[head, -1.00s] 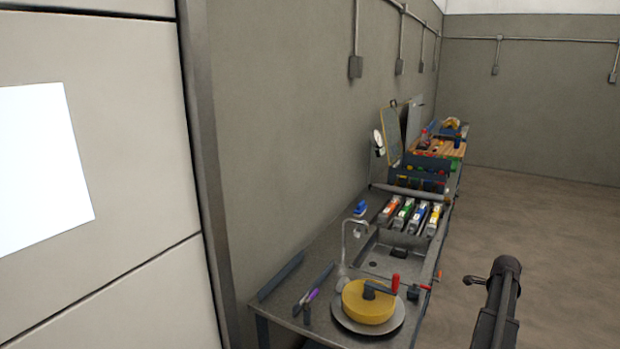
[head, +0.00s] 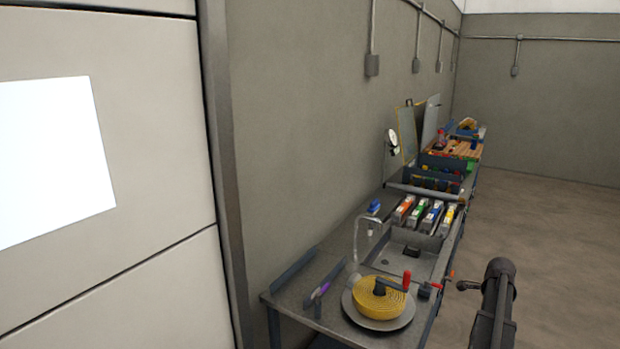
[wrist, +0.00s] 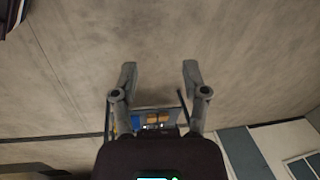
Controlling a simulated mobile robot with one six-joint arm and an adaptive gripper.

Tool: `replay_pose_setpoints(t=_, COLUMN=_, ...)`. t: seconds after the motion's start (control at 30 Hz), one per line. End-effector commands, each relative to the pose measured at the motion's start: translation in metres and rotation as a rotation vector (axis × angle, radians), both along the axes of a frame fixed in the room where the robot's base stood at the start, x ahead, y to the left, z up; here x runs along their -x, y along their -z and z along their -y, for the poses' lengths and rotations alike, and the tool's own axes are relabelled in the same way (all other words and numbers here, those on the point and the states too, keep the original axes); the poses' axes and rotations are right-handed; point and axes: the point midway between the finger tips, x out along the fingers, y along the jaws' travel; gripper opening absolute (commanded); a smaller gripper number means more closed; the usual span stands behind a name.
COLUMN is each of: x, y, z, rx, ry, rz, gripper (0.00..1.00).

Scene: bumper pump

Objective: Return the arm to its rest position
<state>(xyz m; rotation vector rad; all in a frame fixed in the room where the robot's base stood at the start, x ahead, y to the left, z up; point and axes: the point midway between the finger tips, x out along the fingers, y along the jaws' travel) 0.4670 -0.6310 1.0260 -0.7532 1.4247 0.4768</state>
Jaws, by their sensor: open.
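My gripper (wrist: 158,85) is open in the wrist view. Its two grey fingers stand apart with nothing between them, and bare floor shows beyond the fingertips. In the head view my dark arm shows at the lower right, over open floor and to the right of the workbench. The gripper's fingers cannot be made out there.
A workbench (head: 292,297) runs along the wall, with a yellow coiled disc (head: 379,298) on a round plate, a sink (head: 405,255) and several coloured cartridges (head: 430,215). A pale cabinet (head: 100,250) fills the left. The floor (head: 560,230) right of the bench is clear.

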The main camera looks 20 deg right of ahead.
Motion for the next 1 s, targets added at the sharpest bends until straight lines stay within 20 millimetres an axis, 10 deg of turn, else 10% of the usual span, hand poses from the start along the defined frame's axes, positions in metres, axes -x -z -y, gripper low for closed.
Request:
replay_pose_setpoints(t=0.6, x=-0.097, y=0.029, z=-0.186, rx=0.009, ry=-0.634, rz=-0.075, gripper=0.58)
replay_pose_setpoints(t=1.0, x=-0.128, y=0.048, z=-0.323, rx=0.02, ry=-1.103, rz=-0.123, gripper=0.58)
